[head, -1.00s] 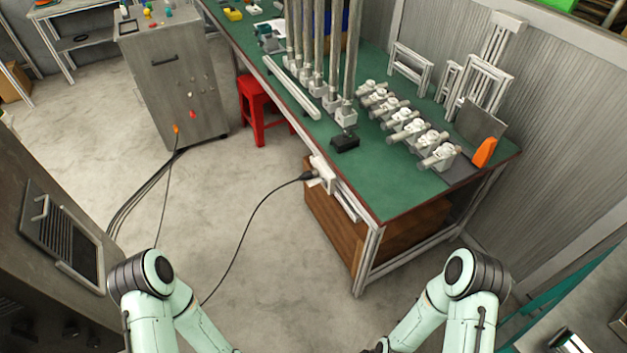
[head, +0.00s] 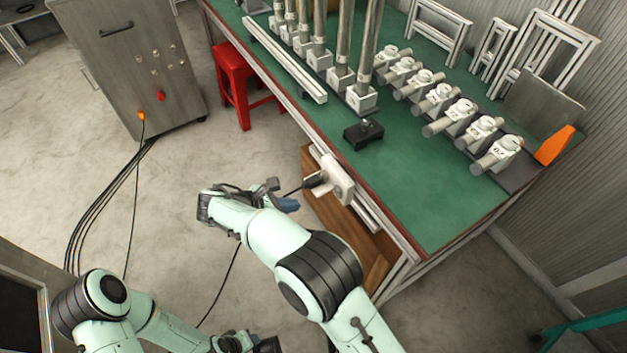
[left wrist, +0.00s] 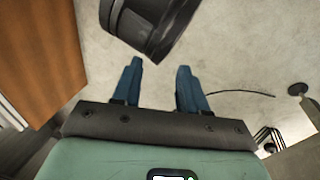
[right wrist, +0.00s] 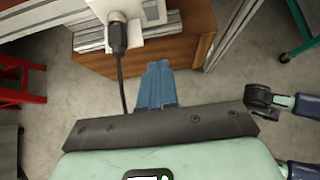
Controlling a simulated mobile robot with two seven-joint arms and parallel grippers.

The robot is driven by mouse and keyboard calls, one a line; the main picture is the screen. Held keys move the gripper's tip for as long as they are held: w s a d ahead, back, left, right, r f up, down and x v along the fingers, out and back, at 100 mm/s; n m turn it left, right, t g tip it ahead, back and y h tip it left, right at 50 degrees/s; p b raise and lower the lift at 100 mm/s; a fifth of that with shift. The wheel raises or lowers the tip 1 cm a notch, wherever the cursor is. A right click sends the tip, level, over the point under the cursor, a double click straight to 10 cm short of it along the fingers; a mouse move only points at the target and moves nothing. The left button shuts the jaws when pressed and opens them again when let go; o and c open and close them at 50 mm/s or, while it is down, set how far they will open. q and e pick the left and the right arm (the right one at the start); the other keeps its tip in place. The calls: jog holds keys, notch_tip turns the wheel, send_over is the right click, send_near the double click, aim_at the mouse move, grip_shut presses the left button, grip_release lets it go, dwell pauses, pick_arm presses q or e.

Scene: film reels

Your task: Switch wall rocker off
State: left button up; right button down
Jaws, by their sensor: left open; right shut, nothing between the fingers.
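A white socket box (head: 338,186) is fixed at the front edge of the green workbench, with a black plug (head: 314,181) in it. In the right wrist view the box (right wrist: 88,24) is at the top, with the plug (right wrist: 117,36) and a small white panel (right wrist: 151,10) beside it that may be the rocker; its on or off position cannot be told. My right gripper (head: 288,204) is shut and empty, just left of and below the box, apart from it. Its blue fingers (right wrist: 158,66) point towards the box side. My left gripper (left wrist: 160,66) is open and empty, low over the floor.
The green workbench (head: 440,225) holds white clamps (head: 462,112), upright poles (head: 368,50) and a black block (head: 363,134). A wooden cabinet (right wrist: 175,35) is under the box. The plug's cable hangs to the floor. A red stool (head: 232,85) stands left; the floor between is clear.

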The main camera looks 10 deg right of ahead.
pick_arm(q)
jog(key=shift+w+f, duration=0.1)
jog(key=shift+w, duration=0.1)
pick_arm(e)
jog(key=shift+w+a+r, duration=0.15)
jog(key=shift+a+r, duration=0.1)
jog(key=shift+r, duration=0.55)
jog(key=b, duration=0.3)
send_near(336, 191)
jog(key=x, duration=0.3)
jog(key=f+x, duration=0.1)
jog(key=x, duration=0.1)
jog(key=shift+a+f, duration=0.1)
jog(key=shift+f, duration=0.15)
jog(key=shift+w+d+r, duration=0.1)
jog(key=shift+w+d, duration=0.05)
jog(key=shift+d, duration=0.3)
pick_arm(q)
jog(key=shift+t+y, duration=0.3)
jog(key=shift+t, duration=0.2)
jog(key=w+f, duration=0.1)
jog(key=w+a+f, duration=0.1)
jog(key=a+f, duration=0.1)
jog(key=f, duration=0.1)
jog(key=shift+w+a+f, duration=0.1)
jog(key=shift+w+a, duration=0.15)
jog(key=shift+w, duration=0.15)
